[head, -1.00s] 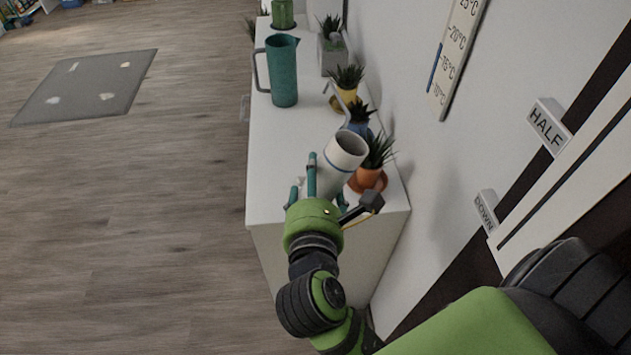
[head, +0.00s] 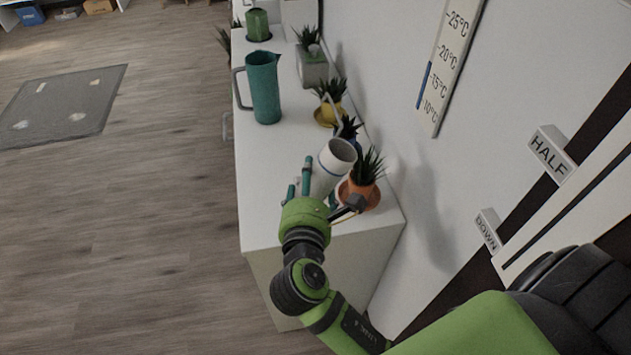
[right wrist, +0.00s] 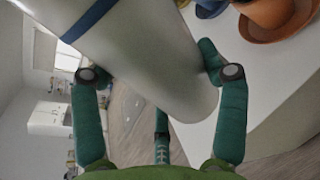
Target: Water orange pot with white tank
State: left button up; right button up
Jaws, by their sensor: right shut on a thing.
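My right gripper (head: 313,188) is shut around the white tank (head: 324,180), a white cylinder with a blue band near its open top and a thin spout on its far side. In the right wrist view the tank (right wrist: 145,50) fills the space between the fingers. The tank leans slightly right in the head view; its base is hidden by the gripper. The orange pot (head: 364,194) with a spiky green plant stands just right of the tank on an orange saucer, near the desk's front right corner. It shows partly in the right wrist view (right wrist: 288,12). My left gripper is out of view.
Behind the tank stand a blue pot plant (head: 347,129), a yellow pot plant (head: 331,110) and a grey square planter (head: 311,68). A teal jug (head: 264,90) stands further left. The wall lies close on the right. The white desk (head: 262,190) is bare at front left.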

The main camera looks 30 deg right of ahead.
jog(key=shift+m+g, duration=0.4)
jog(key=shift+m, duration=0.4)
jog(key=w+d+f+p, duration=0.1)
jog(key=w+f, duration=0.1)
jog(key=w+d+f+p, duration=0.1)
jog(key=w+d+f, duration=0.1)
jog(key=w+d+f+p, duration=0.1)
jog(key=w+f, duration=0.1)
jog(key=f, duration=0.1)
jog(key=shift+w+d, duration=0.25)
jog(key=shift+w, duration=0.1)
jog(key=shift+d+r+h+p, duration=0.1)
jog(key=shift+r+h+p, duration=0.1)
jog(key=shift+h+p, duration=0.2)
jog(key=r+n, duration=0.1)
jog(key=r+n+h+p, duration=0.1)
jog(key=d+r+n, duration=0.1)
jog(key=n, duration=0.1)
jog(key=shift+s+d+p, duration=0.1)
jog(key=shift+s+p, duration=0.15)
jog(key=shift+p, duration=0.15)
jog(key=shift+d+r+n+h+p, duration=0.1)
jog(key=shift+r+n+h+p, duration=0.25)
jog(key=shift+n+h+p, duration=0.1)
jog(key=shift+f, duration=0.15)
